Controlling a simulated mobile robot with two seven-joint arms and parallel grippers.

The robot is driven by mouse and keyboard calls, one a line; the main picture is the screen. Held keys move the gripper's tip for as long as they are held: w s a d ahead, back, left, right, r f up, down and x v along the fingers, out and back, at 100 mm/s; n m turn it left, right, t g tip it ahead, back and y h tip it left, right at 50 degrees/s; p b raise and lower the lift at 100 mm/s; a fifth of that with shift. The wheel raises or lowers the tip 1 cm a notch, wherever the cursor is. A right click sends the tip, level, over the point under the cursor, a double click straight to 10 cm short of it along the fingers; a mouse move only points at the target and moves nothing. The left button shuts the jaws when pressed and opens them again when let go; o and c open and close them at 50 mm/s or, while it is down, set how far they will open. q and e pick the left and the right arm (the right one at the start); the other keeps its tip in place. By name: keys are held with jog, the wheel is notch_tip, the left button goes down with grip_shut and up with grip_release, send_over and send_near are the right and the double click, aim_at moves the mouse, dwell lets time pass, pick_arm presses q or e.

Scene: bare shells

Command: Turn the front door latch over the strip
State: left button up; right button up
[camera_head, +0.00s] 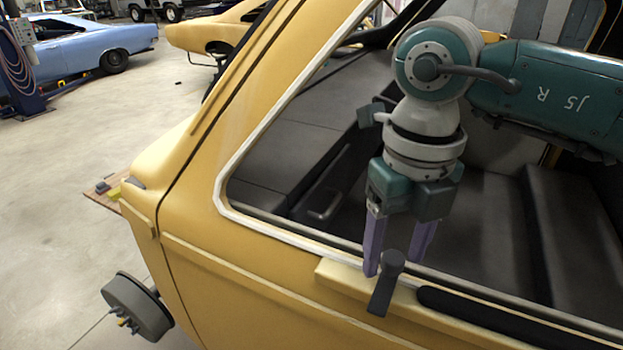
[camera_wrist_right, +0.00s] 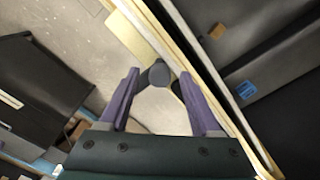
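The front door latch (camera_head: 381,293) is a dark grey lever with a round head, on the yellow car door just below the window opening. Its arm points down and slightly left in the head view, across a raised pale yellow strip (camera_head: 338,275). My right gripper (camera_head: 395,266) is open, purple fingers pointing down at the latch head. In the right wrist view, the round latch head (camera_wrist_right: 158,73) shows between the open fingertips (camera_wrist_right: 160,74), with gaps beside it; contact is not visible. My left gripper is not in view.
A long black strip (camera_head: 510,315) runs along the door to the right of the latch. The white-edged window frame (camera_head: 300,238) is close behind the fingers. A wheel hub (camera_head: 137,306) stands at lower left. Open floor (camera_head: 70,220) lies left of the car.

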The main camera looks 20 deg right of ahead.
grip_shut()
dwell(0.3)
dwell(0.3)
jog(key=n+b, duration=0.2)
jog(key=shift+w+f+b, duration=0.1)
jog(key=shift+f+b, duration=0.1)
jog(key=shift+b, duration=0.2)
jog(key=n+b, duration=1.2)
jog(key=b, duration=0.2)
jog(key=shift+n, duration=0.4)
jog(key=n+b, duration=0.2)
jog(key=n, duration=0.1)
jog(key=shift+r+b, duration=0.15)
jog(key=shift+b, duration=0.15)
jog(key=shift+n, duration=0.4)
jog(key=shift+r+b, duration=0.1)
jog(key=shift+b, duration=0.2)
grip_release()
